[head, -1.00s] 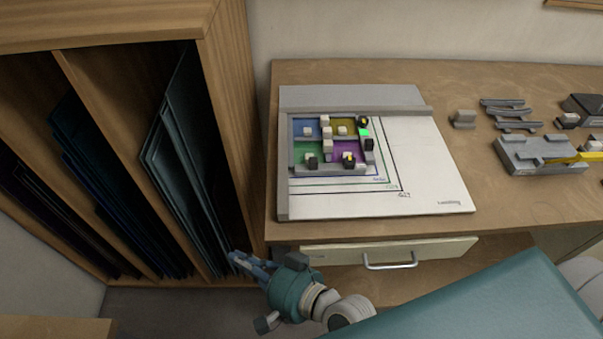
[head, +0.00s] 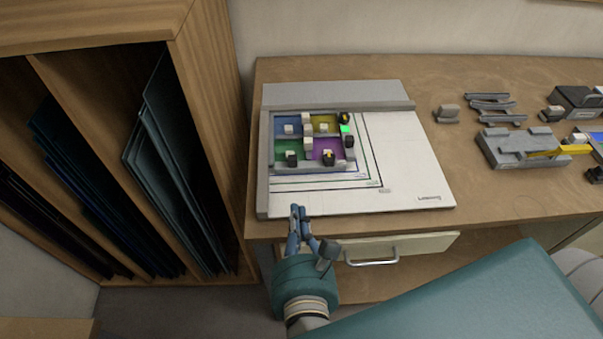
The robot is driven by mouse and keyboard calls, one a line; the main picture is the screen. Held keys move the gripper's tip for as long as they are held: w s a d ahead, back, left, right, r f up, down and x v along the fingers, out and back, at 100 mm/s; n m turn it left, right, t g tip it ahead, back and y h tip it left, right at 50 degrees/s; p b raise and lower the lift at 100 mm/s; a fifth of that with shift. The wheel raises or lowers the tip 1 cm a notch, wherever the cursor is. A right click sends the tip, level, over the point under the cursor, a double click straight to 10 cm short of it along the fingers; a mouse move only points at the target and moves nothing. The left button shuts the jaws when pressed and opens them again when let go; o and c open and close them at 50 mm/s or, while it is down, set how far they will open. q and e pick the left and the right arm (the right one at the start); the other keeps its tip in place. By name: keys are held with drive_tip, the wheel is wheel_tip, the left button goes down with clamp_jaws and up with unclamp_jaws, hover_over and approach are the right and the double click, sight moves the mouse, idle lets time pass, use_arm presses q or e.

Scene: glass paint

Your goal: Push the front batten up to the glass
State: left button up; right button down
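The square of coloured glass (head: 327,149), with blue, yellow, green and purple panes, lies on the white board (head: 410,185). The front batten (head: 312,171) is a thin grey bar along the near edge of the glass; any gap between them is too small to tell.
Pale and dark blocks stand on and around the glass. Grey rails (head: 263,165) border the board on the left and back. A grey fixture (head: 510,148) with a yellow tool stands to the right. A wooden rack (head: 205,130) with glass sheets stands at the left, and a drawer (head: 405,249) is below.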

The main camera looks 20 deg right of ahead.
approach(295, 165)
drive_tip(key=shift+m, duration=0.3)
drive_tip(key=x, duration=0.5)
drive_tip(key=shift+w+f+p, duration=0.25)
drive_tip(key=shift+f+p, duration=0.05)
drive_tip(key=shift+f, duration=0.15)
drive_tip(key=shift+w+d+g, duration=0.1)
drive_tip(key=shift+w+g, duration=0.2)
drive_tip(key=shift+w, duration=0.15)
drive_tip(key=shift+w+d+r+p, duration=0.15)
drive_tip(key=shift+w+p, duration=0.2)
drive_tip(key=shift+w, duration=0.15)
drive_tip(key=shift+s, duration=0.1)
